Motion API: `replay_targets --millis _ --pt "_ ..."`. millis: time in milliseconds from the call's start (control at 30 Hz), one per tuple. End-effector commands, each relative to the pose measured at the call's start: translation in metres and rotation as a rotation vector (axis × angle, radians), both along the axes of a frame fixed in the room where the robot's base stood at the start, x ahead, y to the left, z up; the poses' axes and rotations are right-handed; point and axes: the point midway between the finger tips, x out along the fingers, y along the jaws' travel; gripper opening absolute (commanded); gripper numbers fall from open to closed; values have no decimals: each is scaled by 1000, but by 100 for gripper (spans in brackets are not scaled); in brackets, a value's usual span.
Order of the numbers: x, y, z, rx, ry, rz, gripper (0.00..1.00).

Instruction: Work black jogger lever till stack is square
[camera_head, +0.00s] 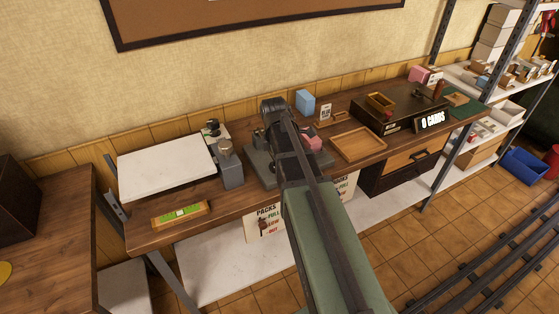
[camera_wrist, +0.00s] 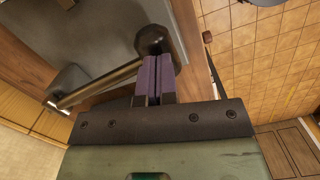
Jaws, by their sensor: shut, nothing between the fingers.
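In the wrist view my gripper (camera_wrist: 157,62) is shut, its purple fingertips together with nothing between them. A dark round knob (camera_wrist: 152,38) sits just beyond the fingertips, on a metal rod (camera_wrist: 100,83) that runs down-left to a grey machine base (camera_wrist: 95,30). The fingertips overlap the knob's lower edge in the picture; I cannot tell whether they touch it. In the head view the grey machine base (camera_head: 258,172) stands mid-bench, and my arm covers most of the machine and the gripper. No card stack can be made out clearly.
A white-topped board (camera_head: 165,165) and a grey device (camera_head: 229,165) stand left of the machine. A wooden tray (camera_head: 358,145) and a dark box with a "0 CARDS" sign (camera_head: 432,121) stand right.

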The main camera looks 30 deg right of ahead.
Motion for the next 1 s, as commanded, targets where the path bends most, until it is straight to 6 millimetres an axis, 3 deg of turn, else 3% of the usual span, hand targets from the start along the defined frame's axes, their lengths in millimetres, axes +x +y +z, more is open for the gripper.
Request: replay_targets --millis 67,267,500,767,1000 --pt "0 0 -9 0 0 0 0" --pt "0 2 -3 0 0 1 0" --pt "8 28 8 0 0 2 0" --pt "8 29 6 0 0 0 0" --pt "9 31 31 0 0 0 0"
